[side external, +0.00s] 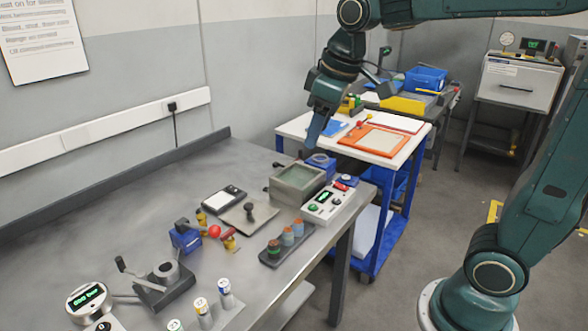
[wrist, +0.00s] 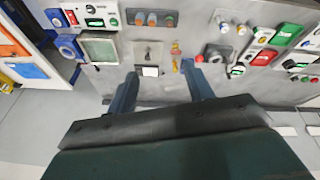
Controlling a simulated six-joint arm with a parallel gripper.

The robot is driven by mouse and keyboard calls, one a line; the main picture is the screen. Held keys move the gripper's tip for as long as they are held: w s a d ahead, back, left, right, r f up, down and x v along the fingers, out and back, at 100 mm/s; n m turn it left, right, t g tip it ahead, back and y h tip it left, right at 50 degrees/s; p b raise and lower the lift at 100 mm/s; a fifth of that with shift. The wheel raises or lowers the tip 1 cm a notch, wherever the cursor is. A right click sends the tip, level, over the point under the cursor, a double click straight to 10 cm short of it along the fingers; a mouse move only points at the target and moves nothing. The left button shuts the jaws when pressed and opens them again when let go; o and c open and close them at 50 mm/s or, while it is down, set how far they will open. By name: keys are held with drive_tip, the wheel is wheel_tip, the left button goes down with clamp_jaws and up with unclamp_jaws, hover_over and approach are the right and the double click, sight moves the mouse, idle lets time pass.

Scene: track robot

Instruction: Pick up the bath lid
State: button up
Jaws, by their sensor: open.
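The bath lid (side external: 240,221) is a flat grey plate with a dark knob (side external: 249,210), lying on the metal bench beside the bath. In the wrist view the lid (wrist: 140,55) lies ahead of the fingers, slightly left of their middle. The bath (side external: 297,184) is an uncovered grey box with a greenish inside; it also shows in the wrist view (wrist: 99,48). My gripper (side external: 314,140) is above the bench's far end, clear of the lid. In the wrist view its two fingers (wrist: 163,82) are wide apart with nothing between them.
A device with a white screen (side external: 223,199) lies beside the lid. A blue-framed cart (side external: 360,160) stands beyond the bench.

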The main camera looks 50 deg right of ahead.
drive_tip(key=w+d+f+n+g, duration=0.1)
drive_tip(key=w+f, duration=0.1)
drive_tip(key=w, duration=0.6)
drive_tip(key=n+g, duration=0.3)
drive_tip(key=n, duration=0.2)
hover_over(248, 204)
wheel_tip(248, 204, down, 17)
drive_tip(key=shift+a, duration=0.25)
drive_tip(key=shift+f, duration=4.25)
drive_tip(key=shift+s+d+f, duration=0.1)
drive_tip(key=shift+f, duration=1.2)
drive_tip(key=shift+d+f, duration=0.1)
drive_tip(key=shift+f, duration=1.2)
